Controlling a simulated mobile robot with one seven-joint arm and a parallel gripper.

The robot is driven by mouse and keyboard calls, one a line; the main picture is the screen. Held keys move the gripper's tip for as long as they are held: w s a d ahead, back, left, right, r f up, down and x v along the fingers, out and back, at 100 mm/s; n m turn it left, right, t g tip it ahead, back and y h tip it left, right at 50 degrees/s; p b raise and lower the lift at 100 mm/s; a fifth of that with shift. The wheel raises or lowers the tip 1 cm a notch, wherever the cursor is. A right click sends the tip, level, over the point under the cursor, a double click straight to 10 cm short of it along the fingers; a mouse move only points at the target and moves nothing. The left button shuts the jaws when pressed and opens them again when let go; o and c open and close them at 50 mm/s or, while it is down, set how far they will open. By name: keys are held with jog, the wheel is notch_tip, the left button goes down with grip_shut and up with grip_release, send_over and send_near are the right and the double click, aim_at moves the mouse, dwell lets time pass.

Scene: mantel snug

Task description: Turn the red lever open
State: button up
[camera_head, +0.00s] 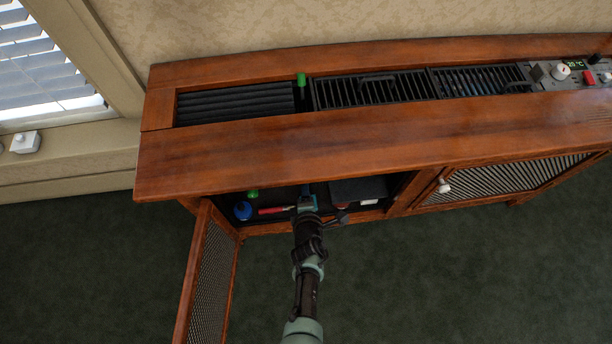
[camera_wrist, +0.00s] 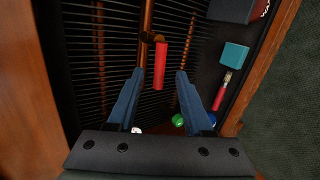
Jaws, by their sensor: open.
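The red lever (camera_wrist: 160,66) shows in the wrist view, joined at its upper end to a brass valve (camera_wrist: 150,38) on a copper pipe (camera_wrist: 147,15). It points down the picture, nearly in line with the pipe. My gripper (camera_wrist: 160,72) is open, with one blue finger on each side of the lever. The lever appears between the fingertips, with gaps on both sides; I cannot tell its depth relative to them. In the head view my gripper (camera_head: 306,200) reaches into the open cabinet, and I cannot make out the lever there.
The mesh door (camera_head: 208,275) stands open left of my arm. The wooden top (camera_head: 370,135) overhangs the opening. Dark fins (camera_wrist: 100,50) back the lever.

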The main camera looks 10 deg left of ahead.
jog(key=p+v, duration=0.4)
jog(key=v, duration=0.3)
dwell(0.5)
